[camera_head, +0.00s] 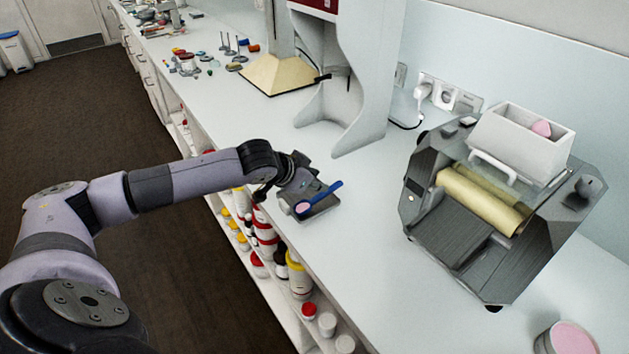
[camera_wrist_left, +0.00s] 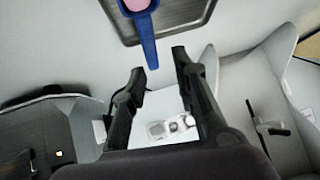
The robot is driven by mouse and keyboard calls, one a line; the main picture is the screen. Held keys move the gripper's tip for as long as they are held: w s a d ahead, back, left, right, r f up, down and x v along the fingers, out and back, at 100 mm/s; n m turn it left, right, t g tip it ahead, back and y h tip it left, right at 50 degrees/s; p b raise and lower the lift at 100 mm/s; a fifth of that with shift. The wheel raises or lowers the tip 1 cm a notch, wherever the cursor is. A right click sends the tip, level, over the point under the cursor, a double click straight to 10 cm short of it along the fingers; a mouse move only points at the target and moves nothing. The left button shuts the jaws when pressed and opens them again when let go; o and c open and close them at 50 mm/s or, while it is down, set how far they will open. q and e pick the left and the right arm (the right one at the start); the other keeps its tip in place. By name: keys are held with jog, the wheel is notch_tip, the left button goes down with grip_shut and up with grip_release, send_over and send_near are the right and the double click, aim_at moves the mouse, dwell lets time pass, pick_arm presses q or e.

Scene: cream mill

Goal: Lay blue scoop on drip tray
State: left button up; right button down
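The blue scoop (camera_head: 324,195) has pink cream in its bowl. It lies over the grey metal drip tray (camera_head: 322,208), its bowl toward the counter's front edge. In the left wrist view the scoop handle (camera_wrist_left: 146,40) crosses the rim of the drip tray (camera_wrist_left: 185,27) and sticks out past it. The bowl is cut off by the top edge there. My left gripper (camera_wrist_left: 157,63) is open, its fingers well apart on either side of the handle's end and not touching it. In the head view the gripper is just behind the tray. My right gripper is not in view.
A roller mill (camera_head: 470,205) with a white hopper (camera_head: 520,142) stands to the right. A pink-filled tub (camera_head: 567,340) sits at lower right. A grey-white stand (camera_head: 350,80) is behind the tray. Shelves below the counter hold bottles (camera_head: 298,275). Counter between tray and mill is clear.

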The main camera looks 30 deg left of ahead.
pick_arm(q)
jog(key=shift+o, duration=0.5)
jog(key=shift+r, duration=0.1)
jog(key=shift+s+r, duration=0.1)
jog(key=shift+r, duration=0.05)
jog(key=d+b+v, duration=0.1)
jog(key=b+v, duration=0.1)
jog(key=v, duration=0.9)
jog(key=shift+s+a+r, duration=0.25)
jog(key=shift+a+r, duration=0.05)
jog(key=shift+a, duration=0.15)
dwell(0.7)
